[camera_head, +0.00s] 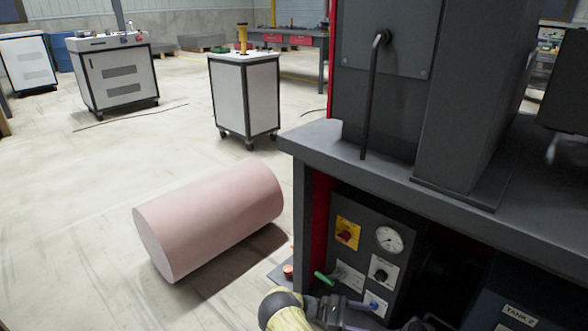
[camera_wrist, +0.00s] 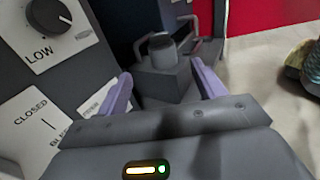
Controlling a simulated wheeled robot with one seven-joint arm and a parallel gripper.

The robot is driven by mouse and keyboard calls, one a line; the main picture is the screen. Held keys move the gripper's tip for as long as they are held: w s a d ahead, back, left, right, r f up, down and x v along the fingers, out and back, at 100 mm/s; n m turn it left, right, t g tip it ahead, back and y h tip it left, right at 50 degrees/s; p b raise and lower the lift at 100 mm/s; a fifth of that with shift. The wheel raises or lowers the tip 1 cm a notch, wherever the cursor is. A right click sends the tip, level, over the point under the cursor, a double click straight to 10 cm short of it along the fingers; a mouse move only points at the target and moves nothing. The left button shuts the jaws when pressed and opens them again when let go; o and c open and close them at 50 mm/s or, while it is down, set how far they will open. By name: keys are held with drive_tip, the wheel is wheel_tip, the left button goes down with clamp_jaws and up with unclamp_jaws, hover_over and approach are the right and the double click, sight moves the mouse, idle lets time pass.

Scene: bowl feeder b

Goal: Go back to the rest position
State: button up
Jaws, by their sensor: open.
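My gripper (camera_head: 362,312) is at the bottom of the head view, in front of the lower control panel (camera_head: 365,215) of a dark machine. In the wrist view, its two purple fingers (camera_wrist: 163,86) are spread apart with nothing held between them. Beyond the fingers is a dark block with a grey round knob (camera_wrist: 162,50). It looks apart from the fingers, though the distance is hard to tell. A dial marked LOW (camera_wrist: 60,25) and a CLOSED label (camera_wrist: 30,120) are to the left of the fingers.
The panel carries a yellow-backed switch (camera_head: 347,233), a gauge (camera_head: 390,239) and a green handle (camera_head: 325,279). The machine's tabletop (camera_head: 380,180) overhangs it. A pink cylinder (camera_head: 210,218) is at left. A white cart (camera_head: 245,95) stands behind.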

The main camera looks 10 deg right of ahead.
drive_tip(key=s+a+r+m+t+y, duration=0.35)
drive_tip(key=s+r+m+y, duration=0.2)
drive_tip(key=r, duration=0.45)
drive_tip(key=s+a+r+m+t+y, duration=0.2)
drive_tip(key=s+a+r+m+y, duration=0.25)
drive_tip(key=s+r+y, duration=0.35)
drive_tip(key=s+a+r+m+t+y, duration=0.3)
drive_tip(key=s+a+r+m, duration=0.15)
drive_tip(key=r, duration=0.65)
drive_tip(key=w+p+v, duration=0.3)
drive_tip(key=p+v, duration=1.3)
drive_tip(key=p, duration=0.1)
drive_tip(key=w+d+r+p+v, duration=0.1)
drive_tip(key=w+p+v, duration=0.3)
drive_tip(key=p+v, duration=1.2)
drive_tip(key=w+r+p+v, duration=0.1)
drive_tip(key=w+p+v, duration=0.2)
drive_tip(key=p+v, duration=1.4)
drive_tip(key=shift+r+p, duration=0.3)
drive_tip(key=shift+d+n, duration=0.15)
drive_tip(key=shift+n, duration=0.1)
